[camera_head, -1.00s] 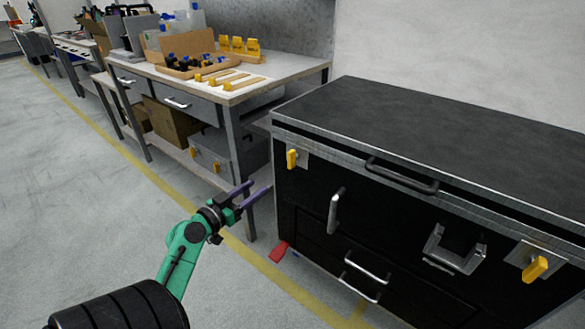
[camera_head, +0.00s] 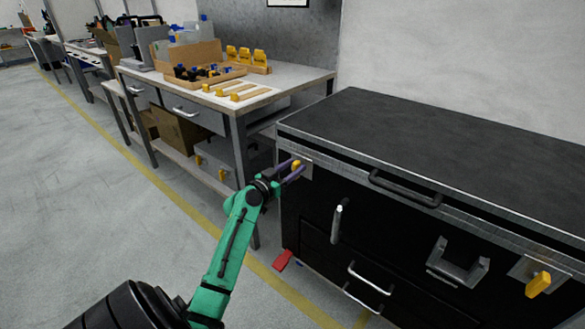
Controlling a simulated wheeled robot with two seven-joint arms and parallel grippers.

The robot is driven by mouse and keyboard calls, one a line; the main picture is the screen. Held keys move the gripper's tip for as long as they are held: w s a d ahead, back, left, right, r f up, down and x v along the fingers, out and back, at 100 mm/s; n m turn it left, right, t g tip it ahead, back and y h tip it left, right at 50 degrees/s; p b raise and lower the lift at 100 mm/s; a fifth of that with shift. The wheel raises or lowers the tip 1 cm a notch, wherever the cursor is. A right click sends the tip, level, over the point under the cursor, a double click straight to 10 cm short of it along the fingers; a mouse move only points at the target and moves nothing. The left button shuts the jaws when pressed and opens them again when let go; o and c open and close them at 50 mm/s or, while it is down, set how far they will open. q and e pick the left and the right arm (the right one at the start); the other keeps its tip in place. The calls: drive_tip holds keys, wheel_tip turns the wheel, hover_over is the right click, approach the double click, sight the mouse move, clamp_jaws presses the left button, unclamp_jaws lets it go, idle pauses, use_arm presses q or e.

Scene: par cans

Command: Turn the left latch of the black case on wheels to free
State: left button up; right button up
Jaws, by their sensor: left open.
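The black case (camera_head: 440,140) stands at the right, its front facing me. Its left latch (camera_head: 296,164) is a yellow handle on a metal plate near the front's upper left corner. The handle is partly hidden by my left gripper (camera_head: 292,171). The gripper is open, its purple fingers reaching to the latch handle, which shows between or just beside them; I cannot tell whether they touch it. The right latch (camera_head: 538,285) is a yellow handle on a metal plate, tilted slightly from upright. My right gripper is not in view.
A workbench (camera_head: 225,97) with yellow pieces and a cardboard tray stands left of the case. A black bar handle (camera_head: 405,188) and metal handles (camera_head: 337,222) stick out from the case front. A red caster part (camera_head: 283,260) shows below. The floor at left is clear.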

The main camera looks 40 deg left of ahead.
use_arm(q)
drive_tip(key=shift+c, duration=0.3)
clamp_jaws()
drive_tip(key=shift+n, duration=0.3)
drive_tip(key=shift+a+f+n+p, duration=0.3)
drive_tip(key=shift+f+n+p, duration=0.05)
drive_tip(key=shift+n, duration=2.55)
drive_tip(key=shift+a+f+n+p, duration=0.35)
drive_tip(key=shift+n, duration=2.55)
drive_tip(key=shift+a+f+n+p, duration=0.3)
drive_tip(key=shift+f+n+p, duration=0.05)
drive_tip(key=shift+n, duration=2.55)
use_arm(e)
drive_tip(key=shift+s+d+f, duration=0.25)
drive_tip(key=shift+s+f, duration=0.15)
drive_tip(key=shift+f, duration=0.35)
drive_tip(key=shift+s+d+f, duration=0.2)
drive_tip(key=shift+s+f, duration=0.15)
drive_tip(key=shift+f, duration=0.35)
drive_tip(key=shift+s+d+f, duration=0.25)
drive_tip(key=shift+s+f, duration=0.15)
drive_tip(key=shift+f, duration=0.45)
